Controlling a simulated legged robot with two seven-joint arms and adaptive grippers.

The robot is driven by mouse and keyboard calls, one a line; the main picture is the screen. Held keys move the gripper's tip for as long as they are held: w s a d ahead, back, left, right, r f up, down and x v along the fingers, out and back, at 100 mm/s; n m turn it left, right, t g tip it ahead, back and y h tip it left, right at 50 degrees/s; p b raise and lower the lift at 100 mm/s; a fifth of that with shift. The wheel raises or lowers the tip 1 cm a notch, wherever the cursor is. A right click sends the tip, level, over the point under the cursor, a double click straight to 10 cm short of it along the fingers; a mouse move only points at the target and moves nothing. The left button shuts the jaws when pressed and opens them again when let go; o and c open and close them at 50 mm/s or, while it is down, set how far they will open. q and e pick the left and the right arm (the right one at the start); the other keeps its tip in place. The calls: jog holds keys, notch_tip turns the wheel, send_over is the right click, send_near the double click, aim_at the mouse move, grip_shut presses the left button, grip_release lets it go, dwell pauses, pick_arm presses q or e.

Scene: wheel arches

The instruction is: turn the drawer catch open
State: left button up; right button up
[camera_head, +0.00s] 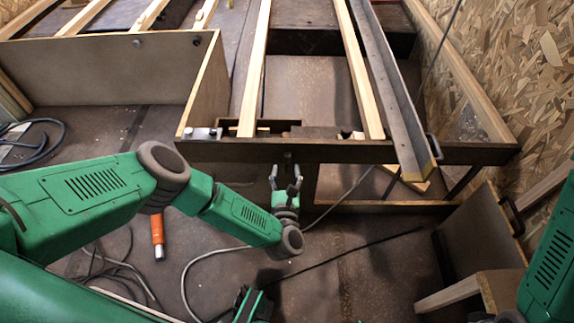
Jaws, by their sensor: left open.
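My left gripper (285,175) is open, with its two fingers pointing up at the dark front board (350,152) of the wooden frame. A small dark catch-like piece (287,156) sits on that board, just beyond and between the fingertips. I cannot tell whether the fingers touch it or which way it is turned.
Long pale slats (255,70) and a grey metal rail (388,85) run back from the board. A chipboard wall (500,60) closes the right side. An orange-handled tool (158,237) and loose cables (195,270) lie on the brown floor. A grey panel (480,240) stands at the right.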

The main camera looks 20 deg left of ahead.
aim_at(287, 162)
pick_arm(q)
jog(key=x, duration=0.3)
jog(key=shift+w+d+b, duration=0.2)
jog(key=shift+w+b, duration=0.1)
jog(key=shift+b, duration=0.1)
jog(key=shift+a, duration=0.1)
jog(key=shift+a, duration=0.1)
grip_shut()
